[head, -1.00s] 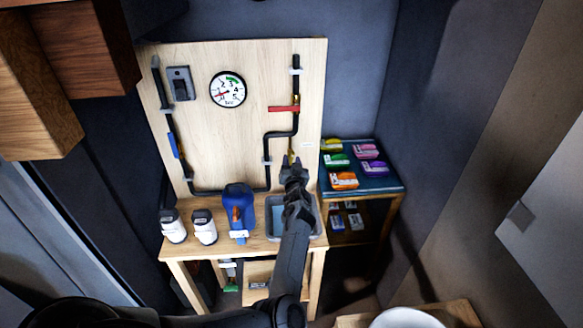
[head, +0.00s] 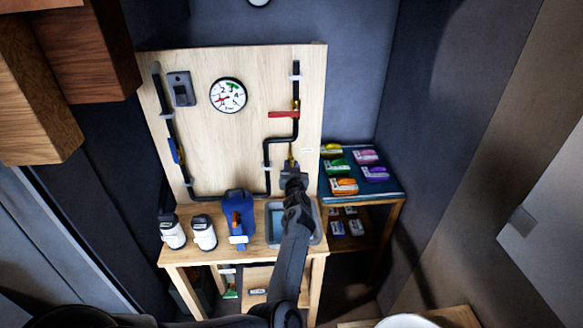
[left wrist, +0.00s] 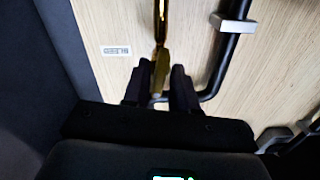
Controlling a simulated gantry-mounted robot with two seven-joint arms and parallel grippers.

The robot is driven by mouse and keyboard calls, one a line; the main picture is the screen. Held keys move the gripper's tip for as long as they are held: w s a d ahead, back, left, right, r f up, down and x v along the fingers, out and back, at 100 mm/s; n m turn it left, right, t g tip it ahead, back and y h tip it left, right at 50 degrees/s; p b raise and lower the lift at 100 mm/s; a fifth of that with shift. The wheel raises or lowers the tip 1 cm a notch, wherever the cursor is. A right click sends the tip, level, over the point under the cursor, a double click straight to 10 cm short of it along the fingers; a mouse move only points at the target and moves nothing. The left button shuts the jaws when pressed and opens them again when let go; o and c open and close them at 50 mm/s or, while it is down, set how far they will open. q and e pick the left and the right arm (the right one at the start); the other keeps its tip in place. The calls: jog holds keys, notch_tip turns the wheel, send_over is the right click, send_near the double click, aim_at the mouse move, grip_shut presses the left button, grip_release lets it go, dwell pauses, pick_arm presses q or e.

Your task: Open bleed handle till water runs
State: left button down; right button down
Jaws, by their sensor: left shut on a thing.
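The bleed handle (left wrist: 162,62) is a slim brass-yellow piece at the lower right of the wooden board (head: 205,140). My left gripper (head: 291,166) is at it, in front of the board. In the left wrist view the two dark fingers (left wrist: 160,80) are shut on the handle's end, one on each side. A small label (left wrist: 116,50) is on the board beside it. A grey basin (head: 318,236) with a bluish inside stands below, partly hidden by my left arm. I cannot make out running water. My right gripper is not in view.
Black pipes (head: 267,175) run over the board, with a red handle (head: 283,114), a blue handle (head: 175,152) and a round gauge (head: 228,95). A blue jug (head: 240,215) and two white bottles (head: 204,232) stand left of the basin. A shelf (head: 385,187) with coloured packs stands right.

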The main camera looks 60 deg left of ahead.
pick_arm(q)
jog(key=shift+n, duration=0.4)
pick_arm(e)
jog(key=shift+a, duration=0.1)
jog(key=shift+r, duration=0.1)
pick_arm(q)
jog(key=c, duration=1.2)
grip_release()
jog(key=shift+o, duration=0.2)
jog(key=p+v, duration=0.1)
jog(key=v, duration=0.9)
jog(key=shift+s+d, duration=0.2)
jog(key=shift+d, duration=0.15)
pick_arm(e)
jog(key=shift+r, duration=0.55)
